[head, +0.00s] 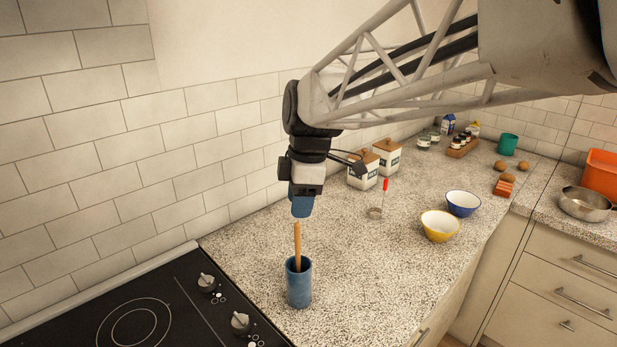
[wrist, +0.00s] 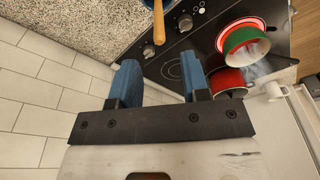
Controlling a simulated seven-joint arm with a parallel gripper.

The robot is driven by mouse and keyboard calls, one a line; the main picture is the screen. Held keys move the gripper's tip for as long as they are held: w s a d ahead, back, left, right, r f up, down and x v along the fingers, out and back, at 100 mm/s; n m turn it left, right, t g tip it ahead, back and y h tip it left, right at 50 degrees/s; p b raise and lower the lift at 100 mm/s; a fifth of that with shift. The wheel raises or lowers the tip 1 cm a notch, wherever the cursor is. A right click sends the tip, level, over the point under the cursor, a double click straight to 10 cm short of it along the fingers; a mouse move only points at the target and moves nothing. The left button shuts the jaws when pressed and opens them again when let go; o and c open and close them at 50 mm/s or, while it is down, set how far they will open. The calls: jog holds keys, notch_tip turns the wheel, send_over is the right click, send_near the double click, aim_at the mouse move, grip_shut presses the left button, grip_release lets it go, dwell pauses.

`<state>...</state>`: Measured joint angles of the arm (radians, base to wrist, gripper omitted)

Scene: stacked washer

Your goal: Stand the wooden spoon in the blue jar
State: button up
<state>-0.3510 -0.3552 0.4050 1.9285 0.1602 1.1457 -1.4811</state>
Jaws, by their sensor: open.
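The wooden spoon (head: 297,243) stands in the blue jar (head: 299,285) on the speckled counter, its handle rising nearly upright above the rim. The spoon's lower end is hidden inside the jar. My gripper (head: 302,214) is above the spoon, pointing down, with its blue fingers a little over the handle's top. In the wrist view my gripper (wrist: 160,75) has its two blue fingers apart with nothing between them. The spoon handle (wrist: 158,25) shows beyond the fingertips, with a sliver of the blue jar (wrist: 147,4) at the top edge.
A black cooktop (head: 130,310) lies left of the jar. The wrist view shows a green-and-red pot (wrist: 243,45), a red pot (wrist: 228,80) and a white mug (wrist: 276,90). A yellow bowl (head: 439,226), blue bowl (head: 463,204) and red-handled utensil (head: 385,185) are to the right.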

jog(key=shift+w+d+r, duration=0.1)
jog(key=shift+d+r, duration=0.05)
jog(key=shift+r, duration=0.85)
jog(key=shift+d+r, duration=0.1)
jog(key=shift+r, duration=0.85)
jog(key=s+d+f+m+t+h, duration=0.1)
jog(key=s+d+f+m, duration=0.4)
jog(key=s+d+m, duration=0.5)
jog(key=s+d+f+m+t, duration=0.2)
jog(key=s+d+f+m, duration=0.2)
jog(key=s+d+m, duration=0.6)
jog(key=shift+s+d+f+h, duration=0.4)
jog(key=shift+s+d, duration=0.05)
jog(key=shift+d, duration=0.05)
